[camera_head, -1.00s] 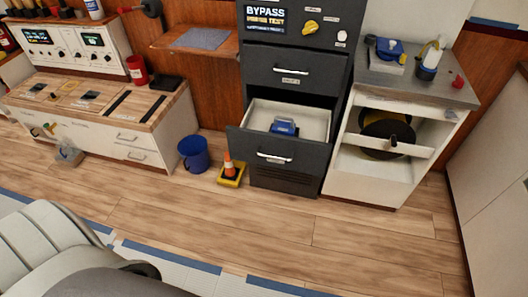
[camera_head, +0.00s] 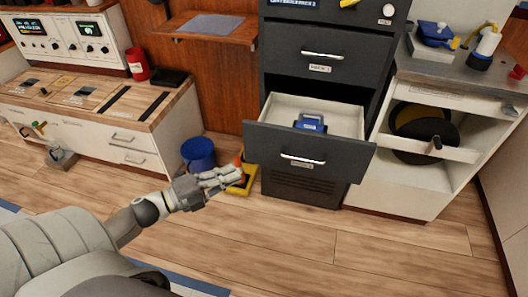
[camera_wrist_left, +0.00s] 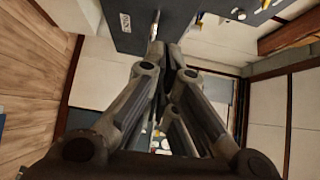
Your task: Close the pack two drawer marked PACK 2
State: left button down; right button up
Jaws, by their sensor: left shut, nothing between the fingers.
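The lower dark drawer (camera_head: 350,162) of the grey cabinet stands pulled out, with a silver handle (camera_head: 302,159) on its front. Its label is too small to read. A blue pack (camera_head: 310,122) sits inside on the pale drawer floor. My left gripper (camera_head: 238,173) is shut and empty, left of the drawer front and apart from it in the head view. In the left wrist view, its fingers (camera_wrist_left: 168,58) point toward a dark drawer front (camera_wrist_left: 114,36) with a handle and a small label. My right gripper is not in view.
A shut drawer (camera_head: 345,62) is above the open one. A blue bucket (camera_head: 198,153) and a yellow-based cone (camera_head: 245,183), partly hidden by my gripper, stand on the floor at left. A white cabinet with a cable reel (camera_head: 425,125) is at right. The floor in front is clear.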

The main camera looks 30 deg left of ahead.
pick_arm(q)
send_near(283, 143)
jog(key=w+d, duration=0.2)
jog(key=d, duration=0.1)
jog(key=shift+w+a+b, duration=0.35)
jog(key=shift+w+b, duration=0.1)
jog(key=shift+w, duration=0.45)
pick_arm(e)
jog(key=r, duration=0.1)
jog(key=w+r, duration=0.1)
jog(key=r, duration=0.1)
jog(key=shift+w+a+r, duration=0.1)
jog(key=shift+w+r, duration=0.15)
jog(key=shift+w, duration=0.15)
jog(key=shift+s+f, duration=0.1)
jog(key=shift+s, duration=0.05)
pick_arm(q)
jog(key=shift+w, duration=0.15)
